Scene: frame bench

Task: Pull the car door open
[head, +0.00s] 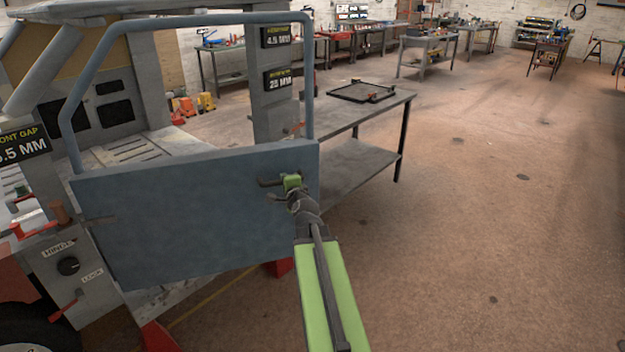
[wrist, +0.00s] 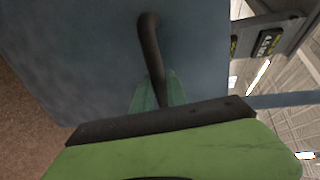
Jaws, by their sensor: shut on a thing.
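The blue-grey car door (head: 190,215) with its open tube window frame is at the left of the head view. Its right edge stands a little out from the grey post (head: 268,95), as far as I can tell. A dark bar handle (head: 268,183) sits near the door's upper right corner. My gripper (head: 292,182) is at the handle, its green fingers shut on it. In the wrist view the handle (wrist: 150,55) runs down to the green fingers (wrist: 157,92) in front of the door panel (wrist: 90,50). The fingertips' exact contact is partly hidden.
A grey metal table (head: 365,130) with a dark tray (head: 362,91) stands behind the door to the right. A hinge-side panel with a black knob (head: 68,266) is at the left. Open brown floor (head: 480,230) lies to the right. Workbenches line the back.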

